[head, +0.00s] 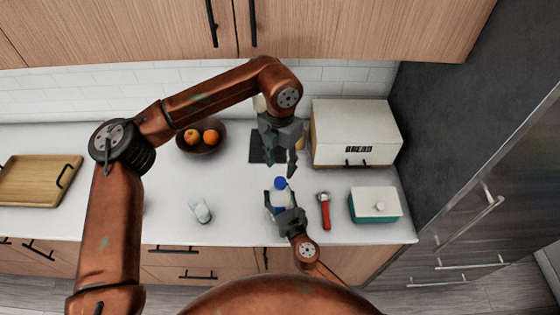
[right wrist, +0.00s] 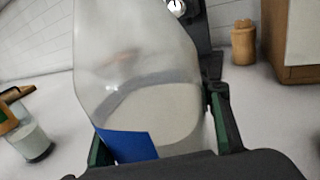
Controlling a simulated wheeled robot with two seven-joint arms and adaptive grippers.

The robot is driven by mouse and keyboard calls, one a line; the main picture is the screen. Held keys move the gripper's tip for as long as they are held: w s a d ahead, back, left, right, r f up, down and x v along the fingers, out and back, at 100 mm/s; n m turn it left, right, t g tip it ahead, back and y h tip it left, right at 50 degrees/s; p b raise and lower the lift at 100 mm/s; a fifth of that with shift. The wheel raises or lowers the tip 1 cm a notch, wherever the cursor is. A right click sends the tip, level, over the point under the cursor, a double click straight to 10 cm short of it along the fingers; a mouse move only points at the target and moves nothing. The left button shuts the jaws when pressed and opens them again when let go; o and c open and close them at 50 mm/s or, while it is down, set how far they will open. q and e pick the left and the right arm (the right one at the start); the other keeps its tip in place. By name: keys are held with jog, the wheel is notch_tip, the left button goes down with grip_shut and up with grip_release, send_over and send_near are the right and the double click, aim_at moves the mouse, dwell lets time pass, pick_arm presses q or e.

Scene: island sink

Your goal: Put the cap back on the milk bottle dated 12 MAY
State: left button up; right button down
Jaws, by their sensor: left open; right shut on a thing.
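A clear milk bottle (head: 271,199) stands upright on the white counter, with a blue cap (head: 280,183) at its top. I cannot tell whether the cap is fully seated. My right gripper (head: 287,215) is shut around the bottle's body. In the right wrist view the bottle (right wrist: 145,60) fills the middle, with pale milk low inside and a blue label (right wrist: 132,146); no date is legible and its top is out of frame. My left gripper (head: 281,163) is open and empty, pointing down just above the cap.
A red-handled tool (head: 325,212) and a teal box with white lid (head: 375,205) lie to the right. The bread box (head: 355,130) stands behind. A small glass-like container (head: 200,210) and a fruit bowl (head: 196,148) are left, a cutting board (head: 35,180) farther left.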

aim_at(280, 181)
pick_arm(q)
jog(key=n, duration=0.4)
jog(key=shift+r, duration=0.1)
jog(key=n, duration=0.4)
jog(key=shift+r, duration=0.15)
jog(key=n, duration=0.3)
jog(key=shift+r+n, duration=0.1)
jog(key=shift+n, duration=0.3)
jog(key=n, duration=0.4)
jog(key=shift+r, duration=0.1)
jog(key=shift+f, duration=4)
jog(key=shift+c, duration=0.4)
